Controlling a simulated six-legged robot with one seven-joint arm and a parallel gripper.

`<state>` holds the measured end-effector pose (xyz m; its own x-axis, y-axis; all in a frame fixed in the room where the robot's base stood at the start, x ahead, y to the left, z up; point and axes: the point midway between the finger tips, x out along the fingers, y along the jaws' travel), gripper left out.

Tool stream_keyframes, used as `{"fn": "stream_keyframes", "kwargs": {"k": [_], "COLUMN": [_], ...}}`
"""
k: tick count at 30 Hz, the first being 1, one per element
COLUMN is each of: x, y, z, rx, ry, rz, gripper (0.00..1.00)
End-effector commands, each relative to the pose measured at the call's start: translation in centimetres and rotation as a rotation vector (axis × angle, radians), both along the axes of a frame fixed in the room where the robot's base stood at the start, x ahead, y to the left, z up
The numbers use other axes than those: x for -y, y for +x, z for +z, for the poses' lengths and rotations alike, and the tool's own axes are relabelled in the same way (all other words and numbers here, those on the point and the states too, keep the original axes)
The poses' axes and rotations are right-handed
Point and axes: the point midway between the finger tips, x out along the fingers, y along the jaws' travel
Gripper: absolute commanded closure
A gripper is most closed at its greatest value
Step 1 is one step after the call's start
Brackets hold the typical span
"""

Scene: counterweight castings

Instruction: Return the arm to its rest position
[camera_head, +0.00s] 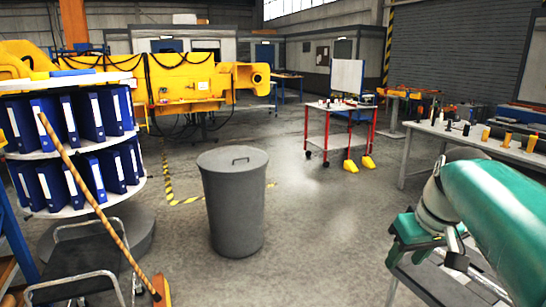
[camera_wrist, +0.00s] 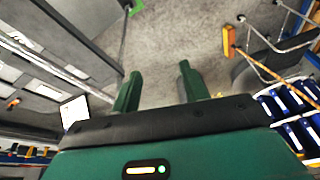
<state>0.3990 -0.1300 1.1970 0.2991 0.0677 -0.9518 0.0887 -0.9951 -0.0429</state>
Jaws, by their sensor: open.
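My gripper (camera_wrist: 158,75) shows in the wrist view as two green fingers standing apart, with bare grey floor between and beyond them. Nothing is held between the fingers. In the body camera view my green and grey arm (camera_head: 495,205) reaches in from the right edge, bent at a grey joint. The gripper fingers cannot be made out clearly in that view.
A grey lidded bin (camera_head: 233,205) stands mid-floor. At left are a round shelf of blue binders (camera_head: 92,115), a leaning broom (camera_head: 85,190) and a black step (camera_head: 78,275). A red-legged trolley (camera_head: 340,108) and a long workbench (camera_head: 470,142) stand at right. Floor right of the bin is clear.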

Motion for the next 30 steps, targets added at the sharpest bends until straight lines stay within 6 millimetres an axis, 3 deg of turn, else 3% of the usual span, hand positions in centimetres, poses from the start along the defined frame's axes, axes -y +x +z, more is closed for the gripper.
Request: {"fn": "stream_keyframes", "kwargs": {"k": [1, 6, 12, 18, 24, 26, 30], "x": [-2.3, -7.8, -11.9, -13.0, -13.1, -13.0, -13.0], "y": [-1.3, -5.3, -9.5, -11.2, -11.2, -11.2, -11.2], "z": [-0.5, -3.2, -7.0, -8.8, -8.9, -8.8, -8.8], "rx": [0.015, 0.073, 0.151, 0.186, 0.186, 0.185, 0.185], "ry": [-0.013, -0.040, -0.044, -0.036, -0.035, -0.035, -0.035], "rz": [-0.002, -0.043, -0.075, -0.091, -0.094, -0.094, -0.093], "gripper": [0.56, 0.56, 0.56, 0.56, 0.56, 0.64, 0.64]}}
